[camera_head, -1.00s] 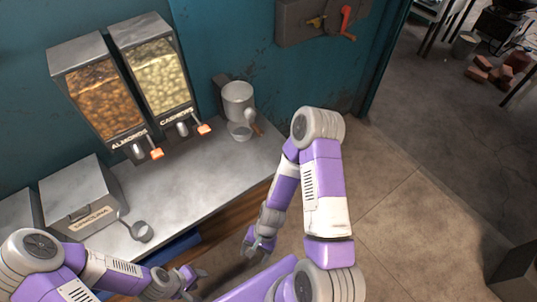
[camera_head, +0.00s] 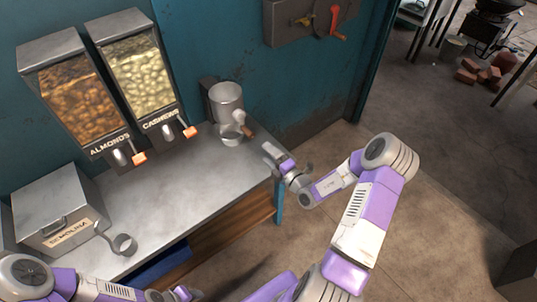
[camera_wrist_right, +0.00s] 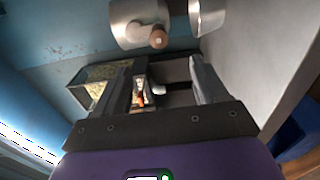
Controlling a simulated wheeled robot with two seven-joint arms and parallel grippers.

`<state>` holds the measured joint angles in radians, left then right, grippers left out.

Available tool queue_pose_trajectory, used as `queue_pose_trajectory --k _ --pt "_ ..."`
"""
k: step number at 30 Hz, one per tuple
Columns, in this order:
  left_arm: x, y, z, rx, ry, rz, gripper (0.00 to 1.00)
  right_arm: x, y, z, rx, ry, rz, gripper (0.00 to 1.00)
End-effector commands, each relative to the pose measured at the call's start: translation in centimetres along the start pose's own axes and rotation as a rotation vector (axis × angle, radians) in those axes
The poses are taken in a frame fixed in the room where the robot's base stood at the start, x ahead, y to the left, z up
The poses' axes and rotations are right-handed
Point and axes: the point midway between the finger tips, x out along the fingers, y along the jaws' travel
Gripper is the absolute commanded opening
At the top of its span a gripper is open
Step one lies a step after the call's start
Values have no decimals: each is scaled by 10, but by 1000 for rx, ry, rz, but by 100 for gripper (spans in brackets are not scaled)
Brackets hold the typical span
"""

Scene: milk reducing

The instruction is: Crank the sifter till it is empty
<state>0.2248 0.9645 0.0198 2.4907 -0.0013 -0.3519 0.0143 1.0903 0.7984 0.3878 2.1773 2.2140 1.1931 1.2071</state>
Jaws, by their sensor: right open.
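The sifter (camera_head: 226,101) is a grey metal cylinder at the wall end of the counter, with its crank on the right side ending in a brown knob (camera_head: 248,131). A small metal bowl (camera_head: 230,139) stands below it. The sifter's contents cannot be seen. My right gripper (camera_head: 270,152) is open and empty, just below and right of the knob, apart from it. In the right wrist view, the sifter (camera_wrist_right: 135,22) and knob (camera_wrist_right: 158,39) appear beyond the open fingers (camera_wrist_right: 170,75). My left gripper (camera_head: 182,295) is at the bottom edge, partly cut off.
Almond (camera_head: 75,100) and cashew (camera_head: 143,75) dispensers hang left of the sifter. A semolina box (camera_head: 55,212) and a scoop (camera_head: 122,243) are on the metal counter (camera_head: 190,185). A red-handled wall box (camera_head: 305,18) is at upper right. The counter's middle is clear.

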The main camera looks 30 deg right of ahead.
Motion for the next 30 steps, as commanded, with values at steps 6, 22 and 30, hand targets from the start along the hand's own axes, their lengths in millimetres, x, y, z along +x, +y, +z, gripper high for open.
queue_pose_trajectory --k 6,22,30 --pt "7 -3 0 0 0 0 43 12 0 6 10 -20 8 72" --pt "40 -15 -2 0 0 0 43 75 -1 6 8 -16 8 72" --pt "36 -14 -2 0 0 0 43 106 2 6 10 -16 6 72"
